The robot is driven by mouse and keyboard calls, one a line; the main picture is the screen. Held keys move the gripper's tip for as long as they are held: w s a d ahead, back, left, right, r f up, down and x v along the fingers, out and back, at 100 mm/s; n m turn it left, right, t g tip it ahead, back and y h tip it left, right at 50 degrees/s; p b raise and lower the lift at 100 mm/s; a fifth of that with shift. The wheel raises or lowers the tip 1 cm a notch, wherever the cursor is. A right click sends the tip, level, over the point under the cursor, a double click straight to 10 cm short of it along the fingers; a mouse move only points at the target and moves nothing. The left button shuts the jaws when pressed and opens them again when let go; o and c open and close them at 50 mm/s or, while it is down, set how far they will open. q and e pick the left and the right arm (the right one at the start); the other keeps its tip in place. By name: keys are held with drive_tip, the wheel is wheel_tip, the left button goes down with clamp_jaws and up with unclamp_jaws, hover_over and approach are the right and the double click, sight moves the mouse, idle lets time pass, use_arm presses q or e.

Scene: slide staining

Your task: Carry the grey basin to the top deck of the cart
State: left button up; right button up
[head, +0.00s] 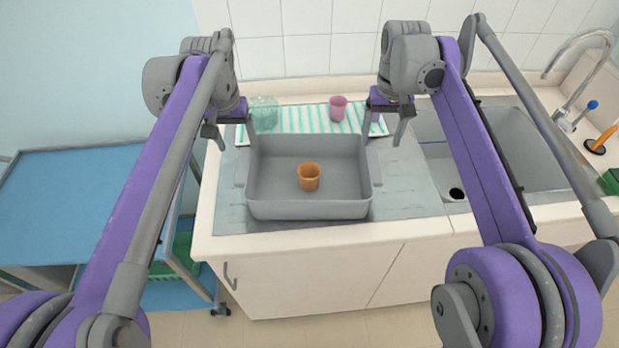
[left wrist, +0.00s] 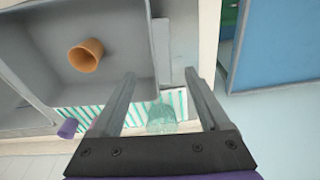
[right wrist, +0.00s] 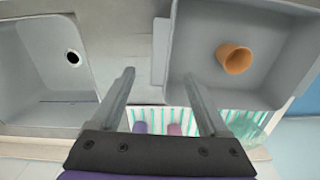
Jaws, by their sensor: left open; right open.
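The grey basin (head: 340,207) stands on the grey drainboard beside the sink, with an orange cup (head: 309,177) inside it. It has a handle ledge at its left (head: 240,169) and right (head: 374,165) ends. My left gripper (head: 237,140) is open and empty, above and behind the left handle, which lies ahead between its fingers in the left wrist view (left wrist: 164,62). My right gripper (head: 383,140) is open and empty near the right handle, which shows ahead between its fingers in the right wrist view (right wrist: 160,52). The cart's blue top deck (head: 65,190) is at the left.
Behind the basin, a striped mat (head: 295,118) holds a clear green glass (head: 264,113) and a pink cup (head: 338,108). The sink (head: 430,127) and faucet (head: 578,70) are at the right. The visible top deck is clear; a green crate (head: 181,250) sits low on the cart.

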sight(244, 165)
use_arm(q)
drive_tip(key=shift+a, duration=0.2)
use_arm(e)
drive_tip(key=shift+a+r, duration=0.1)
drive_tip(key=shift+a, duration=0.1)
use_arm(q)
drive_tip(key=shift+d+f, duration=0.1)
drive_tip(key=shift+f, duration=0.15)
use_arm(e)
drive_tip(key=shift+d+f, duration=0.1)
drive_tip(key=shift+f, duration=0.25)
use_arm(q)
drive_tip(key=f, duration=0.3)
drive_tip(key=w+f, duration=0.1)
drive_tip(key=f, duration=0.6)
drive_tip(key=shift+w+f, duration=0.1)
drive_tip(key=shift+w, duration=0.15)
use_arm(e)
wheel_tip(244, 165, down, 10)
drive_tip(key=shift+f, duration=0.1)
use_arm(q)
clamp_jaws()
use_arm(e)
clamp_jaws()
